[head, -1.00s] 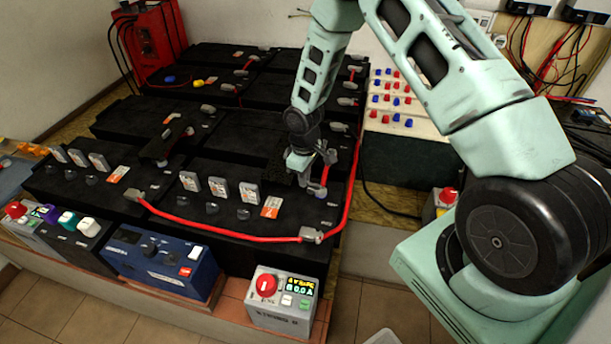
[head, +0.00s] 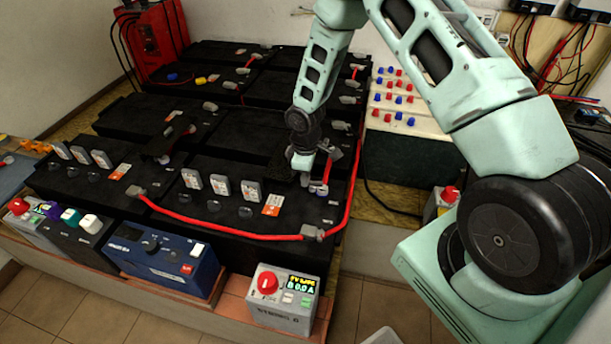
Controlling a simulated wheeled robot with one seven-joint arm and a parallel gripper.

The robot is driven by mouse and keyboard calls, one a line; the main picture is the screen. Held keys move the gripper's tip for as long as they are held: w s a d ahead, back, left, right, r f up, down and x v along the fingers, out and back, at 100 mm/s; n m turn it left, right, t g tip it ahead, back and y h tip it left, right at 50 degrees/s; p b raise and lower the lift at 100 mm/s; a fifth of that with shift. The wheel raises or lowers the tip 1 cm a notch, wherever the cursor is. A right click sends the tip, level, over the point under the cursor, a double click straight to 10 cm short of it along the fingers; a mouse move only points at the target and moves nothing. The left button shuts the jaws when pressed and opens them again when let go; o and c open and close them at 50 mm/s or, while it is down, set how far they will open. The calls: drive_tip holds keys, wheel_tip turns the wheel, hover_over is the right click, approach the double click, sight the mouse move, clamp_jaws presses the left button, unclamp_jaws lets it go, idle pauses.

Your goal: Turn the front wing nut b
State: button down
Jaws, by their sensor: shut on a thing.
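My gripper (head: 317,178) is low over the right end of the front row of black batteries (head: 285,184). It points down at a terminal there and is shut on a small part that I take to be front wing nut b. The nut itself is mostly hidden by the fingers and too small to make out. A bit of purple shows just below the fingertips. A short red link (head: 327,165) runs beside the gripper.
A red cable (head: 225,233) runs along the front batteries, joins a grey clamp (head: 313,233) and rises along the right side. A grey box with a red knob (head: 283,299) and a blue unit (head: 163,259) stand in front. A panel of red and blue knobs (head: 395,98) stands behind right.

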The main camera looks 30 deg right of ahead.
drive_tip(key=c, duration=1.5)
unclamp_jaws()
drive_tip(key=shift+r, duration=0.1)
wheel_tip(320, 180, up, 17)
drive_tip(key=shift+r+b, duration=0.2)
drive_tip(key=shift+b, duration=0.3)
drive_tip(key=s+a+r, duration=0.4)
drive_tip(key=s+a, duration=0.2)
drive_tip(key=a, duration=0.1)
drive_tip(key=s+a+r, duration=0.4)
drive_tip(key=s+a, duration=0.3)
drive_tip(key=shift+m+y, duration=0.3)
drive_tip(key=shift+m, duration=0.5)
drive_tip(key=s+a+r, duration=0.1)
drive_tip(key=s, duration=0.4)
drive_tip(key=s+a, duration=0.1)
drive_tip(key=s, duration=0.5)
drive_tip(key=s+a+r, duration=0.1)
drive_tip(key=s+a, duration=0.1)
drive_tip(key=s, duration=0.3)
drive_tip(key=shift+s+r, duration=0.15)
drive_tip(key=shift+r, duration=0.15)
